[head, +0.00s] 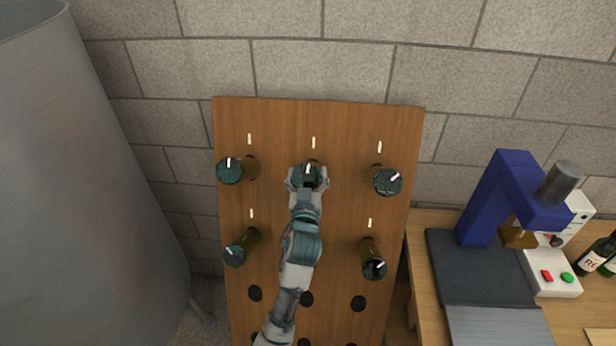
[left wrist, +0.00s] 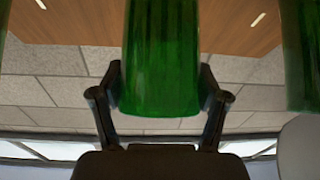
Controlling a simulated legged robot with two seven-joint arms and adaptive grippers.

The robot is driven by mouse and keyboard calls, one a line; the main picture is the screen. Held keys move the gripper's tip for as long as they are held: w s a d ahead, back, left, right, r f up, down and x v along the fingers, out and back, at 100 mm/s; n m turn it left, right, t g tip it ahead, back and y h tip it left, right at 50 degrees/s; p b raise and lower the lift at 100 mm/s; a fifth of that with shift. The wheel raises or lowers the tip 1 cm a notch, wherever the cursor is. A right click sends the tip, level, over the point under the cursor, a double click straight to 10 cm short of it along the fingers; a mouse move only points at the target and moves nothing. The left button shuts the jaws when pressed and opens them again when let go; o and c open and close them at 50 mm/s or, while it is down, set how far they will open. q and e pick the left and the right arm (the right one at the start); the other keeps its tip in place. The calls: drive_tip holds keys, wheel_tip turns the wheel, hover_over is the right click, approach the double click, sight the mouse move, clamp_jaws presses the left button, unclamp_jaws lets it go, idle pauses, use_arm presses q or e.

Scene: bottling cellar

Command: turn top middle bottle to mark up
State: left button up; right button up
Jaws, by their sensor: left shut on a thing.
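The top middle bottle (head: 311,173) sticks out of the wooden rack board, its dark green base toward me. A short white mark on its base points almost straight up, in line with the cream tick (head: 313,142) on the board above. My left gripper (head: 307,181) is shut on this bottle, one finger on each side. In the left wrist view the green bottle (left wrist: 160,55) sits between the two dark fingers. Its mark does not show there. My right gripper is in neither view.
Other bottles sit close by: top left (head: 229,172), top right (head: 388,183), lower left (head: 235,255) and lower right (head: 374,268). Empty holes lie lower on the board (head: 334,230). A grey tank (head: 80,180) stands left. A bench (head: 590,305) with a blue press (head: 500,195) stands right.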

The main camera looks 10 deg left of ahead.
use_arm(q)
drive_tip(key=shift+n+y, duration=0.6)
drive_tip(key=shift+n, duration=0.4)
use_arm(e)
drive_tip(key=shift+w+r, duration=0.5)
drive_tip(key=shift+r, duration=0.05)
use_arm(q)
drive_tip(key=o, duration=1.2)
drive_tip(key=shift+c, duration=0.2)
wheel_tip(320, 180, up, 10)
drive_tip(key=shift+w+d+f, duration=0.1)
drive_tip(key=shift+d, duration=0.05)
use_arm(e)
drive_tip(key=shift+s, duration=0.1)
